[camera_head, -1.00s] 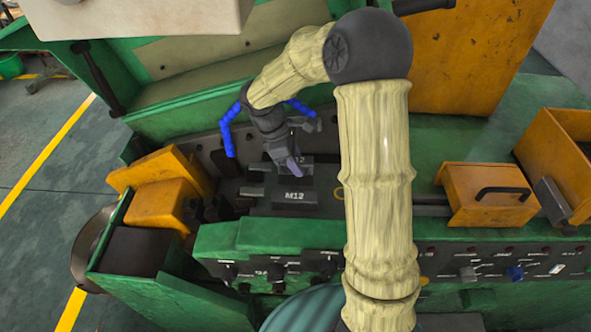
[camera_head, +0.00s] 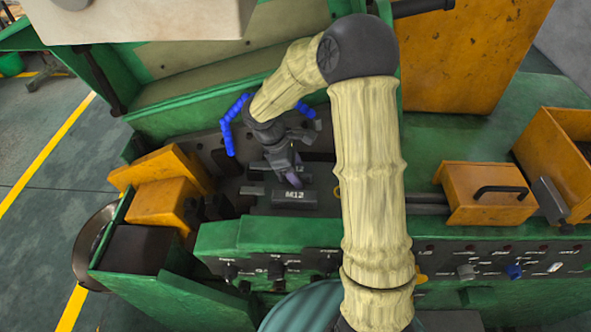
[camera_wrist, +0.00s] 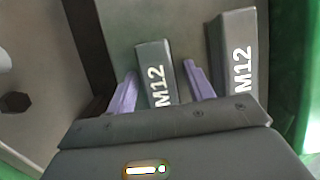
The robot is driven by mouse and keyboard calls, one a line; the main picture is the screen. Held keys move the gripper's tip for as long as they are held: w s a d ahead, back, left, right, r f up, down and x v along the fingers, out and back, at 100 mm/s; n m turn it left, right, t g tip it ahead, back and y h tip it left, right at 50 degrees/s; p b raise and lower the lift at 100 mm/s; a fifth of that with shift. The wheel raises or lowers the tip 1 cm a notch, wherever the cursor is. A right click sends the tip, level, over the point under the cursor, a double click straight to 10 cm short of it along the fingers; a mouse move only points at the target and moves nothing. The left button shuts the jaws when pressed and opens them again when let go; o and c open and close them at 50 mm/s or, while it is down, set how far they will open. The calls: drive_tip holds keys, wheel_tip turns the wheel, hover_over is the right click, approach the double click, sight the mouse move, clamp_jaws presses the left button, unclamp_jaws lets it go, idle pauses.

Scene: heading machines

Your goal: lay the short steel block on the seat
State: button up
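Two dark steel blocks marked M12 lie side by side in the machine bed. The shorter block (camera_wrist: 155,72) is between my gripper's fingers in the wrist view; in the head view my gripper largely hides it. The longer block (camera_wrist: 238,55) lies to its right in the wrist view and in front of my gripper in the head view (camera_head: 294,199). My gripper (camera_wrist: 162,88), with purple fingers, is open around the short block, with narrow gaps showing on both sides. My gripper (camera_head: 292,175) is low over the bed in the head view. I cannot tell which surface is the seat.
A green machine front with knobs (camera_head: 280,265) stands before the bed. Orange blocks (camera_head: 165,200) are at left, and an orange box with a black handle (camera_head: 487,192) is at right. Blue segmented hoses (camera_head: 227,130) rise close beside my wrist. A green wall is behind.

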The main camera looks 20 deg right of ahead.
drive_tip(key=b+v, duration=0.2)
drive_tip(key=v, duration=1)
drive_tip(key=shift+r, duration=0.2)
drive_tip(key=shift+w, duration=0.1)
